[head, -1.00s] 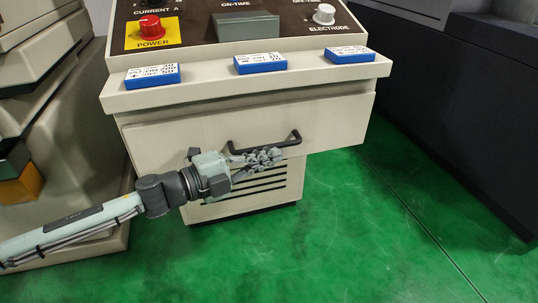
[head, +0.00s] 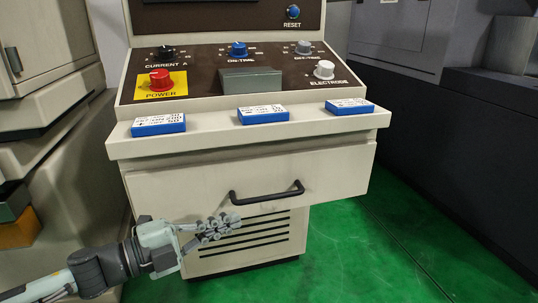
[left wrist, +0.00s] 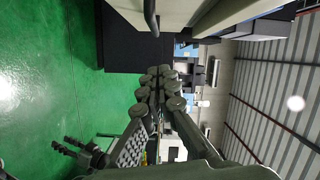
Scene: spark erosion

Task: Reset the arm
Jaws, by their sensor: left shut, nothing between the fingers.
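My left gripper (head: 222,226) is shut and empty in the head view. It is below and left of the black handle (head: 267,192) of the cream drawer (head: 330,170), in front of the vented lower cabinet, apart from the handle. In the left wrist view its closed fingers (left wrist: 164,88) are in the middle, with a dark handle-like bar (left wrist: 151,18) beyond them at the top. My right gripper is not in the head view; a dark gripper-like part (left wrist: 85,152) shows at the lower left of the left wrist view, its state unclear.
Three blue-edged blocks (head: 263,115) lie on the console ledge (head: 205,138). Above are a red power knob (head: 160,80), other knobs and a blue reset button (head: 293,12). A dark cabinet (head: 450,130) stands at right. Green floor (head: 350,250) is free at lower right.

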